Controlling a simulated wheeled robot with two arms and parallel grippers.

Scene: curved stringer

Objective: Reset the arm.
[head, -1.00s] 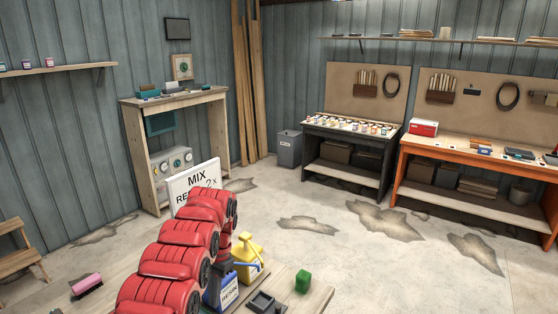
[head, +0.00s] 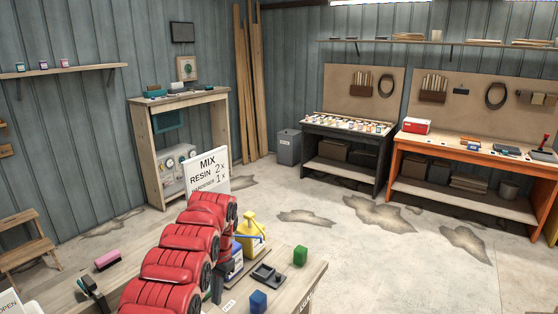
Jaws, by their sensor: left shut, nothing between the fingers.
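My left arm comes in from the bottom left as a chain of red, ribbed segments. It rises to a bend near the middle of the picture and then turns down. My left gripper (head: 216,288), dark and narrow, hangs below that bend over the wooden table (head: 285,293). It is shut with nothing seen in it, and is partly hidden by the red segments. A blue bottle (head: 234,266) and a yellow jug (head: 249,236) stand just right of it, partly covered by the arm. My right gripper does not show.
A green block (head: 300,256), a dark tray (head: 267,274) and a blue block (head: 258,301) sit right of the gripper. A pink brush (head: 107,260) lies left of the arm. The mix sign (head: 208,173) stands behind it. The floor beyond is open.

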